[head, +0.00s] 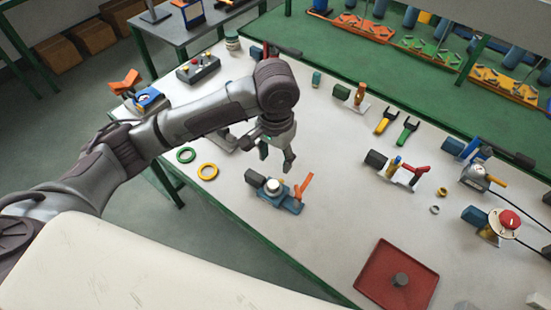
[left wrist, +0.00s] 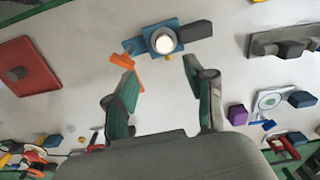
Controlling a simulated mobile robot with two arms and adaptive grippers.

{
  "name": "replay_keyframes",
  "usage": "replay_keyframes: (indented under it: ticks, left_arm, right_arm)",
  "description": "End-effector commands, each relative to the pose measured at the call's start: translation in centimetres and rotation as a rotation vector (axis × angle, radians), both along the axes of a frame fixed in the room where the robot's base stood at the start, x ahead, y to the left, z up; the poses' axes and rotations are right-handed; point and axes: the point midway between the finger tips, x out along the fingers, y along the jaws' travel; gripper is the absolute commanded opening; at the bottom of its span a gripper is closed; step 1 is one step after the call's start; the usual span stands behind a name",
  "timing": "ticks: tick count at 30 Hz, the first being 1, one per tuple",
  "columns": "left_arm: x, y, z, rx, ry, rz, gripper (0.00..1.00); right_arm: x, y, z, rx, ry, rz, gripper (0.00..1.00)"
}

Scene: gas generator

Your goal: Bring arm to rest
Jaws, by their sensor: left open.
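My left arm reaches in from the left in the head view, and its gripper (head: 277,156) hangs over the white table (head: 325,225). The gripper is open and empty, with its fingers apart in the left wrist view (left wrist: 160,92). Just below it in the head view is a blue device (head: 277,193) with a white round knob and an orange lever. In the left wrist view this device (left wrist: 135,46) lies beyond the fingertips, apart from them. My right gripper is not in view.
A red tray (head: 375,285) lies at the front right. Several valves and tools, including a red-knobbed device (head: 509,220), stand at the right. Bare tabletop lies between device and tray.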

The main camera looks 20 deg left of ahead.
Motion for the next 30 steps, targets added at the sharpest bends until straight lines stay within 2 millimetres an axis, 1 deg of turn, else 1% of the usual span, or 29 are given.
replay_keyframes:
  ticks: [10, 14, 17, 19, 21, 23, 26, 30]
  left_arm:
    - [0.0, -0.1, -0.1, -0.001, 0.000, -0.001, 0.54]
    - [-0.9, -1.1, -1.1, -0.036, -0.007, -0.031, 0.54]
    - [-2.7, -3.1, -2.8, -0.107, -0.030, -0.083, 0.54]
    - [-4.3, -4.6, -4.0, -0.174, -0.060, -0.116, 0.54]
    - [-5.8, -5.7, -5.0, -0.238, -0.104, -0.133, 0.54]
    - [-7.0, -6.0, -5.7, -0.280, -0.143, -0.131, 0.54]
    - [-9.0, -5.5, -6.8, -0.317, -0.206, -0.101, 0.54]
    - [-11.3, -3.0, -8.0, -0.296, -0.273, -0.038, 0.54]
  right_arm:
    - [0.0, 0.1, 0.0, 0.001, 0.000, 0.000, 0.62]
    - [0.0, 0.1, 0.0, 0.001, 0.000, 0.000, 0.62]
    - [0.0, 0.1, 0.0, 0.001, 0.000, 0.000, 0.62]
    - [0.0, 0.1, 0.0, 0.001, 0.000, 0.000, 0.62]
    - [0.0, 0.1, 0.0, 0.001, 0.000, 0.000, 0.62]
    - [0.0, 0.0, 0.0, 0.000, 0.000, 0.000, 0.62]
    - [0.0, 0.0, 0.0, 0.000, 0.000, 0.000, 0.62]
    - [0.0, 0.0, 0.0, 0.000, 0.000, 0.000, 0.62]
